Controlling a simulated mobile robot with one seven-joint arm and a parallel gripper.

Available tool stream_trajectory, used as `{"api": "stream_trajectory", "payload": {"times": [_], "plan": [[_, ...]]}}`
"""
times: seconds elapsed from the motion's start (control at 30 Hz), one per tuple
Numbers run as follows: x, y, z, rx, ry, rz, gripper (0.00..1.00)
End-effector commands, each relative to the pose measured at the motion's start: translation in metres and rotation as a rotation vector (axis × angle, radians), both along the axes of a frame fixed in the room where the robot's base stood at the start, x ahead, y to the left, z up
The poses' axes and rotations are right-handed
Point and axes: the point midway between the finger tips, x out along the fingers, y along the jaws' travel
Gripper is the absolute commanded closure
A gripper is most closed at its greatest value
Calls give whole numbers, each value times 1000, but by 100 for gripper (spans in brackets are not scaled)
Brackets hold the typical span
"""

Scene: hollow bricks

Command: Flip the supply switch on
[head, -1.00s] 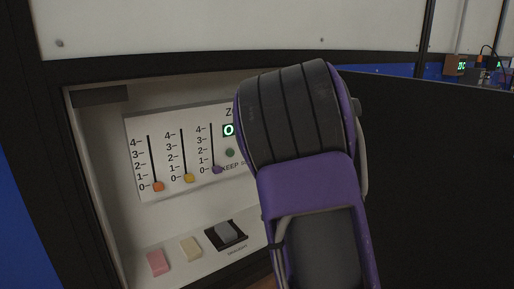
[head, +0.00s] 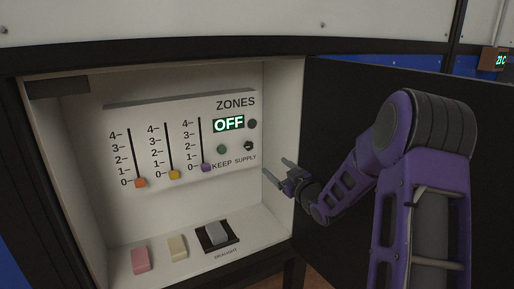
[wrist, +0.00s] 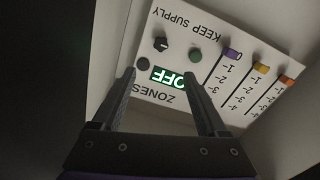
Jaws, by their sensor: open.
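The supply switch (head: 248,146) is a small dark knob with a light mark, above the word SUPPLY on the white ZONES panel (head: 150,109). It also shows in the wrist view (wrist: 160,44), where the panel appears upside down. A lit green display (head: 228,124) on the panel reads OFF. My gripper (head: 276,168) is open and empty, low and right of the switch in the head view and apart from it. In the wrist view my gripper (wrist: 157,78) has its fingers pointing toward the panel, with the switch beyond the tips.
The panel sits inside an open cabinet. Left of the switch are a green button (head: 222,149) and several sliders, one with a purple knob (head: 206,167). Pink (head: 141,260) and cream (head: 177,247) blocks and a grey rocker (head: 216,231) are on the ledge. A dark door (head: 335,100) stands right.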

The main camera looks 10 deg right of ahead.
Motion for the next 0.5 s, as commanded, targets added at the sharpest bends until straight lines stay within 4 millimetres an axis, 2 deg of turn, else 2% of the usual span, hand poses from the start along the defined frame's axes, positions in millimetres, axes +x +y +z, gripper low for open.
{"api": "stream_trajectory", "payload": {"times": [0.17, 0.27, 0.5], "plan": [[10, 6, 0, 10, -6, 9, 24], [25, 12, 0, 10, -6, 10, 24], [75, 28, 0, 10, -7, 8, 24]]}}
